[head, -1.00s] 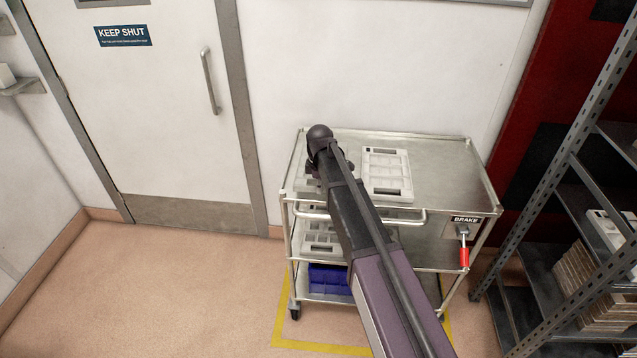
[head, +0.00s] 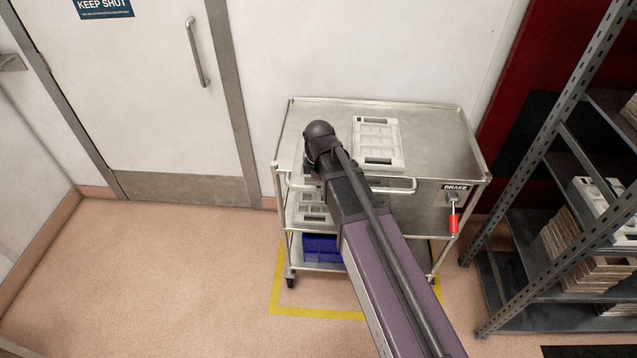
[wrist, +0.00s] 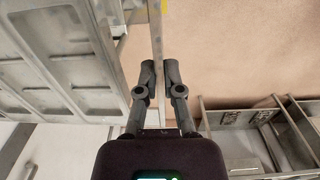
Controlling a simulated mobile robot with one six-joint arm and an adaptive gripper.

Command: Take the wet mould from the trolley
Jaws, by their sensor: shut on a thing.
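My gripper (wrist: 165,75) is shut on a thin, pale, upright strip (wrist: 157,30), which appears to be a mould edge; in the wrist view it runs up between the two dark fingers. In the head view my arm hides the fingers and most of what they hold, by the trolley's front left. A white mould with recessed compartments (head: 377,142) lies on the top of the steel trolley (head: 435,140), right of my wrist. Wetness cannot be told. A pale ribbed panel (wrist: 60,50) fills the wrist view's upper left.
Another white mould (head: 311,207) and a blue bin (head: 320,248) sit on the trolley's lower shelves. A red brake lever (head: 453,222) is at its right. A metal rack (head: 545,165) with stacked items stands right. Floor at left (head: 150,270) is clear.

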